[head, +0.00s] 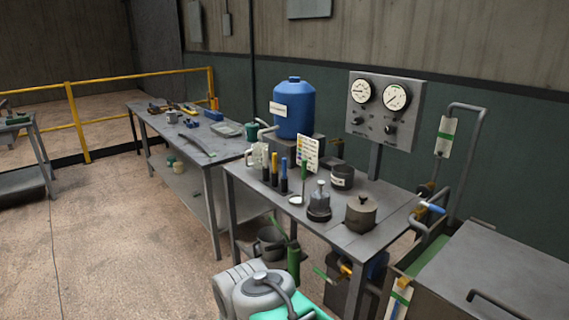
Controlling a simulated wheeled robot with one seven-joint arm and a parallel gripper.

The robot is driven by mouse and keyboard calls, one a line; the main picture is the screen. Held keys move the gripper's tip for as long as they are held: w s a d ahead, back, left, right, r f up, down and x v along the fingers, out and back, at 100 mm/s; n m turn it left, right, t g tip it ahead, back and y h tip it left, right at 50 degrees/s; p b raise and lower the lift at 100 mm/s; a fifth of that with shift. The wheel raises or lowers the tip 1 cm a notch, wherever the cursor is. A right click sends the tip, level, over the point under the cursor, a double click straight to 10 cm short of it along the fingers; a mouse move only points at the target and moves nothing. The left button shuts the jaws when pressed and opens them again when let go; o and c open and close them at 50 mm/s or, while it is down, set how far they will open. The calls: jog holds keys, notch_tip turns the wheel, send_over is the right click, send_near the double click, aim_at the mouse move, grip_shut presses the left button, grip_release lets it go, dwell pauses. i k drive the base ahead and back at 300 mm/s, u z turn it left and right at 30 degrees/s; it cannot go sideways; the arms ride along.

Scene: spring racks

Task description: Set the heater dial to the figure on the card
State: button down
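A grey panel (413,128) on a post stands behind the near table. It carries two round white gauges, a left gauge (360,92) and a right gauge (396,97). Below them are two dark knobs, a left knob (358,118) and a right knob (390,128); their settings and labels are too small to read. A white card (308,148) with coloured marks stands upright on the table; I cannot read a figure on it. A dark round base with a glass flask (319,200) stands in front. I cannot tell which item is the heater.
The near table (300,218) also holds a blue drum (294,108), several dark bottles, a dark tin (342,177) and a lidded pot (361,213). A tool-covered bench (197,160) stands behind left. A grey cabinet (500,265) is at right.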

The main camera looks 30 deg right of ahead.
aim_at(358, 121)
jog(key=z, duration=0.5)
jog(key=i, duration=0.9)
jog(key=z, duration=0.8)
jog(key=k, duration=0.55)
jog(key=u, duration=0.75)
jog(key=i, duration=1.4)
